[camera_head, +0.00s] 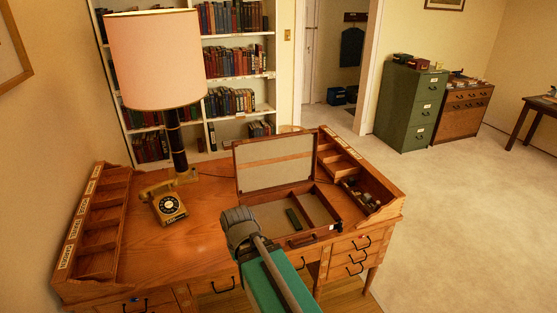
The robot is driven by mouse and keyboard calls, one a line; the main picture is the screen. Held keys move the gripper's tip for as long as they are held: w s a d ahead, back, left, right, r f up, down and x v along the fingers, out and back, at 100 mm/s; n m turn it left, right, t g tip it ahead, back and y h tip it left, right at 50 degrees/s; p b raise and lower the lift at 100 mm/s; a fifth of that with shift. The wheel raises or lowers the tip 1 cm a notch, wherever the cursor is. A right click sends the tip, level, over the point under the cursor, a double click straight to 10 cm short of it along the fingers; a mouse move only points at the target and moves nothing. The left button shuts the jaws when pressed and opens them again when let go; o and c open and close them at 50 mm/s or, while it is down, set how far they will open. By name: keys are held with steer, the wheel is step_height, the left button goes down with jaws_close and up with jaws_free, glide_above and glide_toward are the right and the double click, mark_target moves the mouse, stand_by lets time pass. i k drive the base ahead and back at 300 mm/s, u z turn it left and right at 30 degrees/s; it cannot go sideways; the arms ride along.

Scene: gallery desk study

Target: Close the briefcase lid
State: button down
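The open wooden briefcase (245,195) lies on the right part of the desk. Its lid (274,163), pale inside with a brown band across it, stands up at the back. The tray inside has divided compartments, and a dark green oblong object (293,218) lies in it. The handle is on the front side. My gripper (238,222) is at the front left of the briefcase, in front of the desk in this view. I cannot see its fingers clearly, and my arm hides part of the desk front.
The wooden desk (150,238) has raised organizers at both ends. A gold rotary telephone (169,206) and a tall lamp with a pink shade (157,60) stand left of the briefcase. Bookshelves are behind. A green filing cabinet (410,105) stands at the far right. Open carpet lies to the right.

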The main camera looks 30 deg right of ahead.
mark_target(266, 165)
steer(key=z, duration=2.25)
steer(key=i, duration=3.05)
steer(key=u, duration=0.05)
